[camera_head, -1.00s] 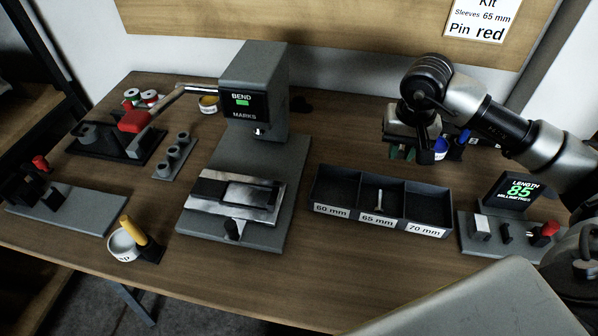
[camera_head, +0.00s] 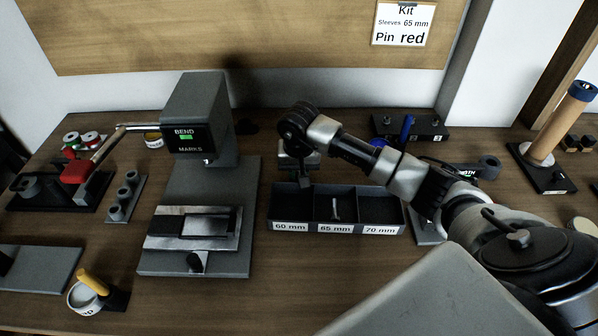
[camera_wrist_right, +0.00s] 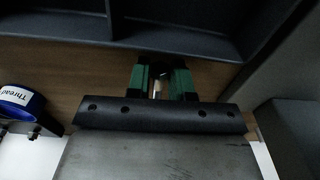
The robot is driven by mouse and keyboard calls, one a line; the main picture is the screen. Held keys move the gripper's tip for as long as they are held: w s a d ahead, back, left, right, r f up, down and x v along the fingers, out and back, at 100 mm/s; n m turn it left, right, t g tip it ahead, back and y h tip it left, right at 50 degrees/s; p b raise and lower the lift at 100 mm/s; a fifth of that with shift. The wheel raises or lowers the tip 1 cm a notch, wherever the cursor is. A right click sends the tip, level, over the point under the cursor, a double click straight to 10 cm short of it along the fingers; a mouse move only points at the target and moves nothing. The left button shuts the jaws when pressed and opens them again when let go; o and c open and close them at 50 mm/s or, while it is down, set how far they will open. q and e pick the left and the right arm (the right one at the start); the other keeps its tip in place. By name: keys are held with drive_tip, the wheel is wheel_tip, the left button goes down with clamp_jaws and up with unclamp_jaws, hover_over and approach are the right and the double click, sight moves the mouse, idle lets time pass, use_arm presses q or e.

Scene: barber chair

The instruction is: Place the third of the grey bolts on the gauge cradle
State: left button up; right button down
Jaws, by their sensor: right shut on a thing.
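My right gripper (camera_head: 303,178) is at the back of the sorting tray, near the 60 mm compartment. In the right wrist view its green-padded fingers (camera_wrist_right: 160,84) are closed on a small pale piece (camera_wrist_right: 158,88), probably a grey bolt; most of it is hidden. Another grey bolt (camera_head: 335,209) stands, slightly tilted, in the 65 mm compartment. The length gauge (camera_head: 468,171) is at the right, mostly behind my right arm. Its cradle is hidden. My left gripper is out of view.
The three-compartment tray (camera_head: 290,227) stands mid-table; its 70 mm compartment looks empty. The bend press (camera_head: 190,115) is to its left. A blue thread spool (camera_wrist_right: 20,100) shows in the wrist view. A rod stand (camera_head: 545,170) is far right.

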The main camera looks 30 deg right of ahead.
drive_tip(key=shift+f, duration=0.35)
drive_tip(key=shift+f+b, duration=0.2)
drive_tip(key=shift+b, duration=0.1)
drive_tip(key=c, duration=1)
unclamp_jaws()
drive_tip(key=shift+r, duration=0.1)
